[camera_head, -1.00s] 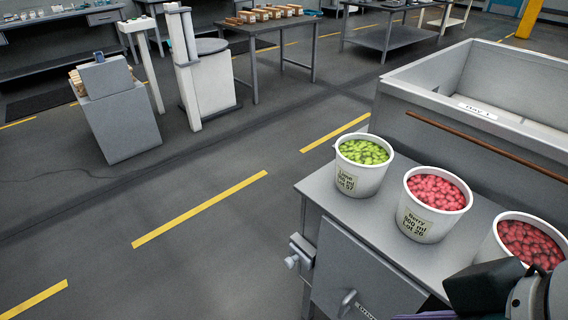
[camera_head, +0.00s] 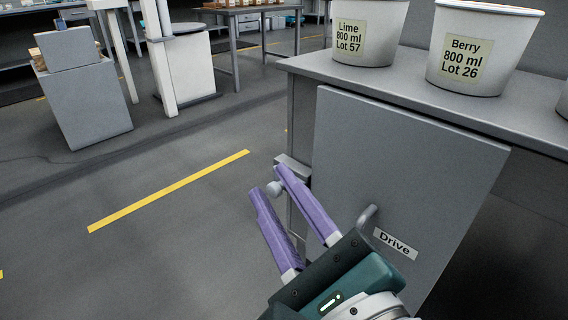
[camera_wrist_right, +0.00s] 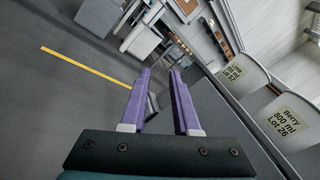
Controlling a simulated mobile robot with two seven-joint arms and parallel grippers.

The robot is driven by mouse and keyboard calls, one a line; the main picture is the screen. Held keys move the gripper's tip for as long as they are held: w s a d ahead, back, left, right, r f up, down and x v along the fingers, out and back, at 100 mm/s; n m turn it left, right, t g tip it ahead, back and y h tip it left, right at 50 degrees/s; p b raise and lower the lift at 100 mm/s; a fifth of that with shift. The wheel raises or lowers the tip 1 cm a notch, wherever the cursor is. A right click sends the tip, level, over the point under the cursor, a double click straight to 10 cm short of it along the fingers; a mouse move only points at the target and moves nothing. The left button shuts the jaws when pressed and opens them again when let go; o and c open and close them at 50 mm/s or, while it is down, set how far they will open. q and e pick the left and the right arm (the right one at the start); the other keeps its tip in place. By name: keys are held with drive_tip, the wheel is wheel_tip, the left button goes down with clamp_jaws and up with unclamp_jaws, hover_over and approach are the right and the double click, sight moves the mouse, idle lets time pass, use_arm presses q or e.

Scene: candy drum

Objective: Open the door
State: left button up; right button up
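The door is a grey panel (camera_head: 410,165) under the counter, with a "Drive" label (camera_head: 396,244) and a bent bar handle (camera_head: 368,216). I cannot tell whether the door is fully closed. My left gripper is not in view.
A lime tub (camera_head: 366,30) and a berry tub (camera_head: 482,50) stand on the counter (camera_head: 420,88) above the door. The floor to the left is free, with a yellow line (camera_head: 170,190). A grey cabinet (camera_head: 85,105) stands farther back.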

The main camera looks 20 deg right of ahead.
drive_tip(key=s+d+f+m+h+b, duration=0.1)
drive_tip(key=d+f+m+h+b, duration=0.45)
drive_tip(key=f+m, duration=0.4)
drive_tip(key=m+g+h+b, duration=0.3)
drive_tip(key=m+h+b, duration=0.1)
drive_tip(key=m+h, duration=0.1)
approach(365, 230)
drive_tip(key=w, duration=0.2)
drive_tip(key=w+d+r+b, duration=0.1)
drive_tip(key=w, duration=0.1)
drive_tip(key=w+d+r, duration=0.1)
drive_tip(key=w, duration=0.1)
drive_tip(key=shift+w, duration=0.25)
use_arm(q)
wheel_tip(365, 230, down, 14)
use_arm(e)
clamp_jaws()
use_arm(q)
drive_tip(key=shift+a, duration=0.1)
